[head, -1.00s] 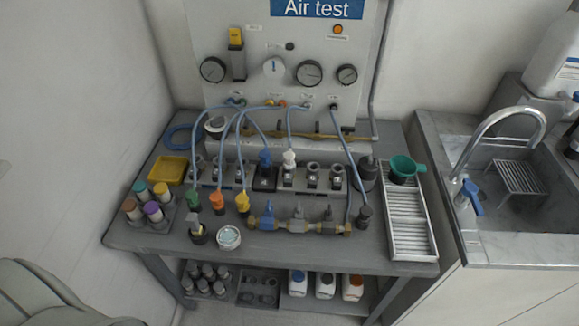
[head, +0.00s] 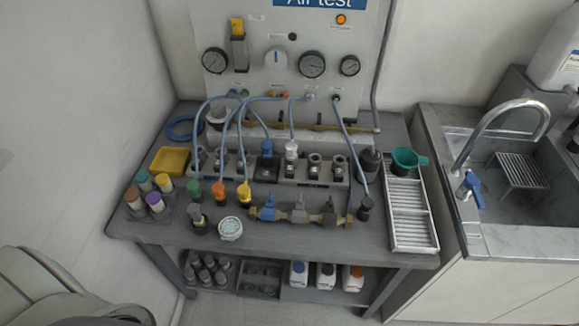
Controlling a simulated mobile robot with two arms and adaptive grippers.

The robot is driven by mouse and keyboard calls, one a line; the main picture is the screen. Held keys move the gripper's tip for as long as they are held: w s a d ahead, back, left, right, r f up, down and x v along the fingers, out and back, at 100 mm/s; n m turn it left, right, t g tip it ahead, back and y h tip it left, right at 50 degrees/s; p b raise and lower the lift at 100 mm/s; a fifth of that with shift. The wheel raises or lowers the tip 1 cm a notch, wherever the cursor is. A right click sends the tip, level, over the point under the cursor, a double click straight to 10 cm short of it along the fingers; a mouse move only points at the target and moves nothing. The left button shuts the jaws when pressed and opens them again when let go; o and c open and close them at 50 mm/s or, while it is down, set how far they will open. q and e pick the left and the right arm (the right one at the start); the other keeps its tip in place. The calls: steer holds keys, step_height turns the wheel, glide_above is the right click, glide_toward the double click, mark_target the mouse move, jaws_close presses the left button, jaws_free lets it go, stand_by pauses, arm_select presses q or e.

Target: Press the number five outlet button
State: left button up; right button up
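A row of outlets on a grey manifold (head: 330,178) runs along the middle of the bench. Each outlet is a dark block with a round fitting. A blue connector (head: 266,147) is on one outlet, and a white connector (head: 291,149) is on the outlet to its right. Two outlets further right, the nearer (head: 314,163) and the farther (head: 338,166), have no hose on them. The number labels are too small to read, so I cannot tell which one is number five. Neither of my grippers is in view.
The bench (head: 290,244) carries green, orange and yellow connectors (head: 243,193), a brass valve assembly (head: 299,214), coloured-cap bottles (head: 155,203), a yellow tray (head: 169,161), and a slatted rack (head: 407,213) with a green funnel (head: 404,160). A gauge panel (head: 285,80) stands behind. A sink (head: 520,205) is at right.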

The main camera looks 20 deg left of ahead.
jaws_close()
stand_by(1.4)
